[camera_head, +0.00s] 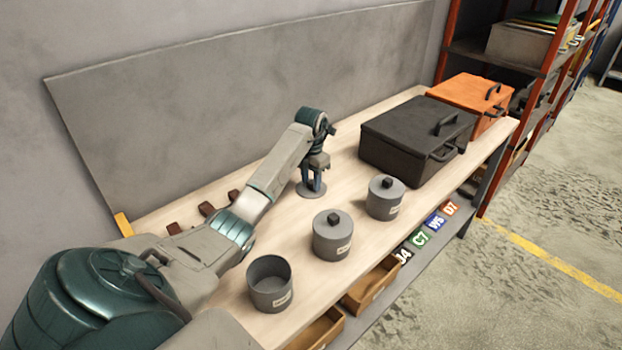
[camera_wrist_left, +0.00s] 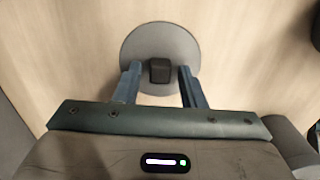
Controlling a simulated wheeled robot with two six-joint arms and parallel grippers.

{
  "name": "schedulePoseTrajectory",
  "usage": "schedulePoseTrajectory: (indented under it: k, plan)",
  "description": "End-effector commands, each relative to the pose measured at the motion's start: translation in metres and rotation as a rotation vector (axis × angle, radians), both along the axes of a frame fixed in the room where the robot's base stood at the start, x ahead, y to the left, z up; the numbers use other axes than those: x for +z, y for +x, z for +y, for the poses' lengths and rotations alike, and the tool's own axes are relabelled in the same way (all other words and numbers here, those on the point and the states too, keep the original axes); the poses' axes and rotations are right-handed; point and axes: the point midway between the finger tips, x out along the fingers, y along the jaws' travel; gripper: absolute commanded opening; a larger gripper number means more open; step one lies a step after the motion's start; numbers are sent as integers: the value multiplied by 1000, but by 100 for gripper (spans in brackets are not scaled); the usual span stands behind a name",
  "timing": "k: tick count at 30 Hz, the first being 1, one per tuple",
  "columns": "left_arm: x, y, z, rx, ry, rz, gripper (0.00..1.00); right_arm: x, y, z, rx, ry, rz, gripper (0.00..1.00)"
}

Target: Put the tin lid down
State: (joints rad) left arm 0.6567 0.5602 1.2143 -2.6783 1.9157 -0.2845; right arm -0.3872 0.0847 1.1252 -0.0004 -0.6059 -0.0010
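The grey round tin lid (camera_head: 304,191) lies flat on the wooden workbench, and its dark knob (camera_wrist_left: 159,70) faces up. My left gripper (camera_head: 314,182) points down over the lid. In the wrist view the blue fingers of this gripper (camera_wrist_left: 160,78) stand on either side of the knob, with a gap on each side, so it is open. An open grey tin (camera_head: 270,285) without a lid stands near the bench's front edge. My right gripper is not in view.
Two lidded tins (camera_head: 332,240) (camera_head: 385,200) stand along the front edge. A black toolbox (camera_head: 405,145) and an orange toolbox (camera_head: 475,100) stand at the far end. Small brown pieces (camera_head: 206,209) lie near the back. Bare bench (camera_head: 350,120) shows behind the lid.

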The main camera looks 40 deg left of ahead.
Motion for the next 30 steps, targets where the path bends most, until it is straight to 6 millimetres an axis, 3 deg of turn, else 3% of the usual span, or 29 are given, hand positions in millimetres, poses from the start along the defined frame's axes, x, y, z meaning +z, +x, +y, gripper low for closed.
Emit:
schedulePoseTrajectory:
  k: [11,16,18,22,30]
  plan:
    - [3,0,0,0,0,-1,41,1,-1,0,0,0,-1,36]
    - [21,1,1,1,2,-3,41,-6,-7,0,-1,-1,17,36]
    - [34,1,1,1,2,-3,41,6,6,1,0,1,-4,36]
    - [57,1,0,1,1,-3,41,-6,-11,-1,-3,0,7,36]
    - [70,0,0,1,0,0,41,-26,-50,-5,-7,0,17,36]
